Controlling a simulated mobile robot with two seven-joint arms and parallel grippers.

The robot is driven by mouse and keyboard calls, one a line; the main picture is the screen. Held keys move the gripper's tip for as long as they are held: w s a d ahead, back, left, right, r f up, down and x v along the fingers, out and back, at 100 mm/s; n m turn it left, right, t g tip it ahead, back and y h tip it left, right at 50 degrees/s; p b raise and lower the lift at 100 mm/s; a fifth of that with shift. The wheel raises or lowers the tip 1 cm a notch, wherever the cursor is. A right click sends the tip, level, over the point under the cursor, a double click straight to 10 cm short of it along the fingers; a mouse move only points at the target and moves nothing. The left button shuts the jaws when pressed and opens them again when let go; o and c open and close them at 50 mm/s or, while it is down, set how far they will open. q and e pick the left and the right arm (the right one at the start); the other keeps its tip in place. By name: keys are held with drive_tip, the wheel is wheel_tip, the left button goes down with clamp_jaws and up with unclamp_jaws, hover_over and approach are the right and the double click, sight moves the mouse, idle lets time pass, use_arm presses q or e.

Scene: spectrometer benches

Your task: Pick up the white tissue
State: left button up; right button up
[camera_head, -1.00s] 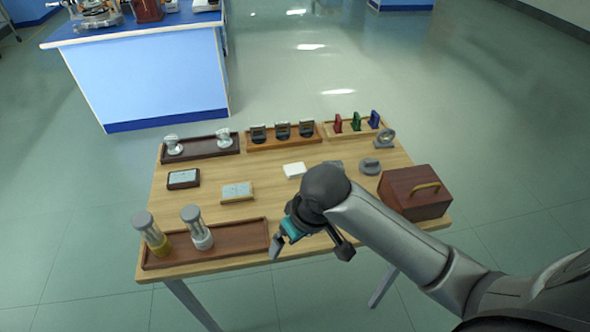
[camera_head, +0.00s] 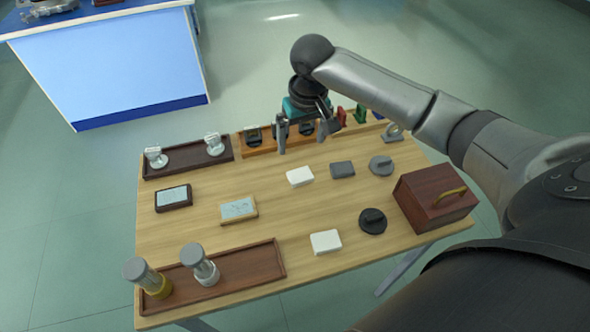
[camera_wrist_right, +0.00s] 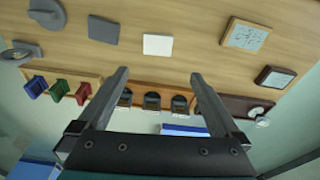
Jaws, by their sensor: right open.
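Two flat white pieces lie on the wooden table: one white piece (camera_head: 300,176) near the middle, and a second white piece (camera_head: 326,241) nearer the front edge. I cannot tell from their look which is the tissue. The middle one appears to be the white piece (camera_wrist_right: 157,44) in the right wrist view. My right gripper (camera_head: 302,146) is open and empty, above the back of the table, beyond the middle white piece. In the right wrist view the gripper's fingers (camera_wrist_right: 159,74) are spread apart, below the white piece in the picture. My left gripper is not in view.
A grey block (camera_head: 342,170) and a grey round piece (camera_head: 381,165) lie right of the middle white piece. A black round piece (camera_head: 373,221) and a brown box (camera_head: 436,197) stand at the right. A framed plate (camera_head: 239,209) lies left. Trays line the back and front left.

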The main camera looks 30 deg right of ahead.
drive_tip(key=b, duration=0.1)
approach(300, 175)
drive_tip(key=shift+w+a+f+b, duration=0.15)
drive_tip(key=shift+f+b, duration=0.1)
drive_tip(key=shift+f, duration=0.25)
drive_tip(key=shift+w+a+f+b, duration=0.1)
drive_tip(key=shift+w+f+b, duration=0.1)
drive_tip(key=shift+f, duration=0.65)
drive_tip(key=shift+w+d+f+b, duration=0.15)
drive_tip(key=shift+f+b, duration=0.15)
drive_tip(key=shift+f, duration=0.15)
wheel_tip(300, 175, down, 4)
drive_tip(key=shift+w+d+r+b, duration=0.1)
drive_tip(key=shift+d+b, duration=0.1)
drive_tip(key=shift+b, duration=0.6)
drive_tip(key=shift+w+f, duration=0.1)
drive_tip(key=shift+f, duration=0.3)
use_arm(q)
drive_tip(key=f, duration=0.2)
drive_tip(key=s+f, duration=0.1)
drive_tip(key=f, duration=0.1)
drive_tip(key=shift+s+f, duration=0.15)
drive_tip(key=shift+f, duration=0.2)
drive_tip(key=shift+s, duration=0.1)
